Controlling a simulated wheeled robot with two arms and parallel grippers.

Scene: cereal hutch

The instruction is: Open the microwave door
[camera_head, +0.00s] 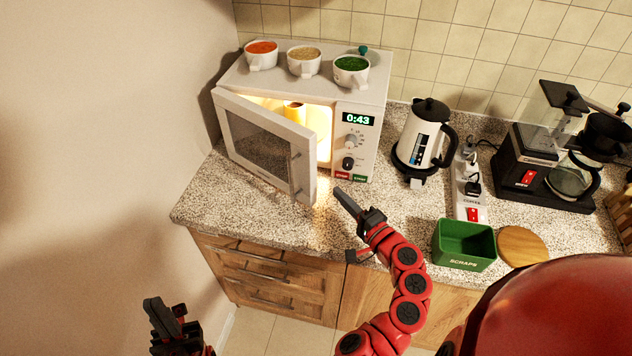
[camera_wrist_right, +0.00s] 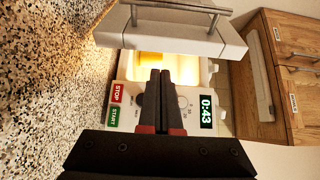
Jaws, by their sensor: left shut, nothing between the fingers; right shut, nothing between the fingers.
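The white microwave (camera_head: 372,100) stands at the back left of the counter, its display reading 0:43. The door's bar handle (camera_head: 296,170) faces outward. In the right wrist view the door (camera_wrist_right: 170,38) and handle (camera_wrist_right: 175,10) lie at the top. My right gripper (camera_head: 343,200) is shut and empty, to the right of the door's free edge, apart from the handle. It also shows in the right wrist view (camera_wrist_right: 160,75). My left gripper (camera_head: 155,305) is shut and empty, low at the left, away from the microwave.
Three cups of food, orange (camera_head: 262,57), tan (camera_head: 304,62) and green (camera_head: 351,70), stand on the microwave. A kettle (camera_head: 420,140), power strip (camera_head: 470,190), coffee maker (camera_head: 540,165), green scraps bin (camera_head: 463,246) and round wooden lid (camera_head: 522,246) are to the right. A wall (camera_head: 100,120) is at left.

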